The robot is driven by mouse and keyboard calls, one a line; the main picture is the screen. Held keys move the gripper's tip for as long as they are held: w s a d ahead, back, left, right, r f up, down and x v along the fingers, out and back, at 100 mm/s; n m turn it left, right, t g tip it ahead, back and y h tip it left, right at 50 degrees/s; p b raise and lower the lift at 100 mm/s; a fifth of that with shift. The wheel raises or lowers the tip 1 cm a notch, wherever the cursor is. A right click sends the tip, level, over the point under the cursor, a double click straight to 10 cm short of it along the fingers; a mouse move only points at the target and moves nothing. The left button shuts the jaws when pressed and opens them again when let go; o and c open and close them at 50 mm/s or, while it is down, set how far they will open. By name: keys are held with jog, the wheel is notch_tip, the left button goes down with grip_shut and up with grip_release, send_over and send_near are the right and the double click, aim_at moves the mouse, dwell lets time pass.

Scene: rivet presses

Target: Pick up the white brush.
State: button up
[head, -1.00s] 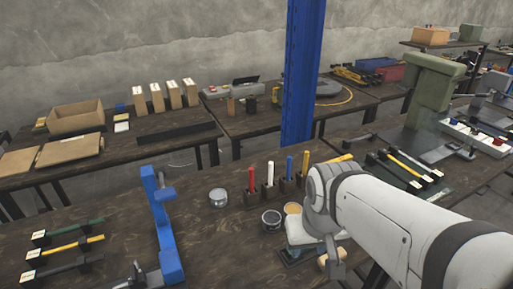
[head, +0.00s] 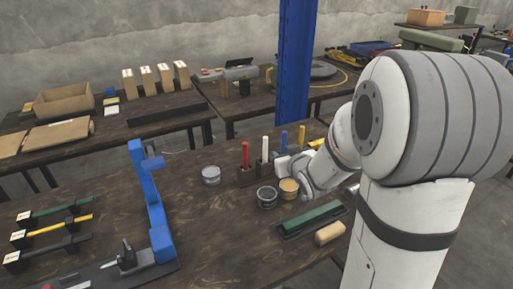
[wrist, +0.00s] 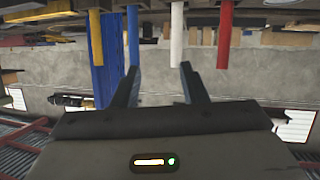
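The white brush (head: 265,149) stands upright in a dark holder on the near bench, between the red brush (head: 245,155) and the blue brush (head: 284,139). In the wrist view, which looks upside down, the white brush (wrist: 176,35) hangs from the top, just beyond the fingertips and nearer the right finger. My gripper (wrist: 160,70) is open, with nothing between its fingers. In the head view my arm hides most of the gripper, close to the right of the brush row.
A yellow brush (head: 301,138) stands at the row's right end, with its neighbours close to the white one. Round tins (head: 266,197) and a green-topped block (head: 312,216) lie in front. A blue press frame (head: 152,205) stands left. A blue post (head: 294,70) rises behind.

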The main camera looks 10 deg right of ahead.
aim_at(267, 141)
jog(key=w+a+t+y, duration=0.1)
jog(key=w, duration=0.2)
jog(key=w+a+n+t+y, duration=0.1)
jog(key=w, duration=0.2)
jog(key=w+a+f+t+y, duration=0.1)
jog(key=w+y, duration=0.1)
jog(key=w, duration=0.2)
jog(key=shift+w+a+f, duration=0.1)
jog(key=shift+a, duration=0.3)
grip_shut()
